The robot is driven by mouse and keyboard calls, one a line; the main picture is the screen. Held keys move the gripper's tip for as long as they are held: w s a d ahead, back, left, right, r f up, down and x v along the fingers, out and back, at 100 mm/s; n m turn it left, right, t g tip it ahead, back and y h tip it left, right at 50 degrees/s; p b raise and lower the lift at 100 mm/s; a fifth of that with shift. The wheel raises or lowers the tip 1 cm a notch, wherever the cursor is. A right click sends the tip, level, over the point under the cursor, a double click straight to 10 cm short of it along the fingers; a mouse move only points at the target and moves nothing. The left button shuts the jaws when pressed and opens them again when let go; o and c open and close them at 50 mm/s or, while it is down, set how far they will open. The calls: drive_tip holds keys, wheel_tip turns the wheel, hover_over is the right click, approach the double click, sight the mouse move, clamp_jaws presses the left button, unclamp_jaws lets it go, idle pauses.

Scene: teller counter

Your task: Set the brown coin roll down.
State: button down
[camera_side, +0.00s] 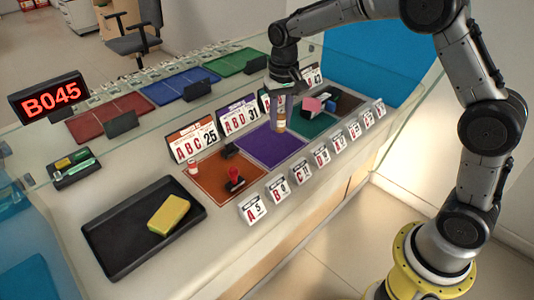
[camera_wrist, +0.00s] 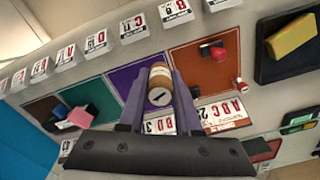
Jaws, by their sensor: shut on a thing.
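The brown coin roll (camera_side: 280,124) is upright between the fingers of my gripper (camera_side: 281,104), which points down and is shut on it. In the wrist view the brown roll (camera_wrist: 160,84), with a pale end bearing a dark mark, sits between my purple-grey fingers (camera_wrist: 159,88). In the side view it appears over the back right part of the purple mat (camera_side: 268,148), near the green mat (camera_side: 314,124). I cannot tell whether its lower end touches the mat.
Number cards (camera_side: 239,114) line the back; small cards line the front. Most of the purple mat is clear.

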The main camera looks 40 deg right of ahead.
drive_tip(key=s+d+f+m, duration=0.3)
drive_tip(key=f+m, duration=0.1)
hover_over(265, 151)
wheel_tip(265, 151, down, 10)
drive_tip(key=shift+s+a+r, duration=0.1)
drive_tip(key=shift+s+r, duration=0.05)
drive_tip(key=shift+r, duration=0.05)
drive_tip(key=shift+w+f, duration=0.25)
drive_tip(key=shift+f, duration=1.45)
drive_tip(key=shift+f, duration=0.15)
drive_tip(key=c, duration=0.6)
unclamp_jaws()
drive_tip(key=shift+s, duration=0.1)
